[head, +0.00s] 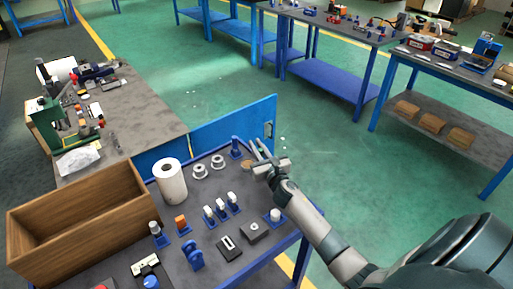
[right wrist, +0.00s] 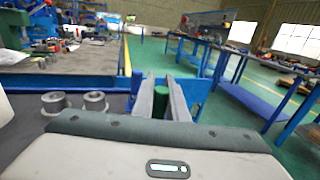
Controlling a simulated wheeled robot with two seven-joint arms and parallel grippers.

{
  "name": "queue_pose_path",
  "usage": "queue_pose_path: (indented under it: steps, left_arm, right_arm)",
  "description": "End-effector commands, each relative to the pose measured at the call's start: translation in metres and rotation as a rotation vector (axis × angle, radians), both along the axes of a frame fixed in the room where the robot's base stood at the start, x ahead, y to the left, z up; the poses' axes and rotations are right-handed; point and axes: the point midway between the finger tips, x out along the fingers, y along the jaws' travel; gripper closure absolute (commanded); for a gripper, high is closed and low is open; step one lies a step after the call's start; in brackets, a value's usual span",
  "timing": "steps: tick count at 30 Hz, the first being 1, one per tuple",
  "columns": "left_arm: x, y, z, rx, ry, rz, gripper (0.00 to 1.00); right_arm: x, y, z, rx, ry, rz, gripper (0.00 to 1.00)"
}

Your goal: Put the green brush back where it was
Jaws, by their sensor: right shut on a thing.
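My right gripper (head: 259,152) is at the far right corner of the near grey table. In the right wrist view its two fingers (right wrist: 161,105) stand on either side of a dark green cylinder, which looks like the green brush (right wrist: 161,97). The gripper is shut on it. In the head view the brush is mostly hidden by the fingers. A blue stand (head: 237,149) is just left of the gripper, and a small round brown piece (head: 247,164) lies beside it. My left gripper is not in view.
The near table also carries a white roll (head: 170,182), two grey rings (head: 198,171), several small blue stands with white tops (head: 222,207), a black block (head: 254,231) and a wooden crate (head: 84,234). A blue panel (head: 232,128) stands along the far edge. Green floor lies beyond.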

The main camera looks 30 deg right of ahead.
Motion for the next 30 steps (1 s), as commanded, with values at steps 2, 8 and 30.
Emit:
queue_pose_path:
  steps: [2,8,30]
  left_arm:
    - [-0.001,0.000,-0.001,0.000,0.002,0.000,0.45]
    - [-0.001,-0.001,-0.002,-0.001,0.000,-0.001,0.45]
    - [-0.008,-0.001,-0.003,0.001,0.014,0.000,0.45]
  right_arm:
    - [0.000,0.000,0.000,0.000,0.000,0.000,1.00]
    - [0.000,0.000,-0.002,0.000,0.000,0.000,1.00]
    - [-0.010,0.002,-0.001,-0.002,0.000,0.001,0.69]
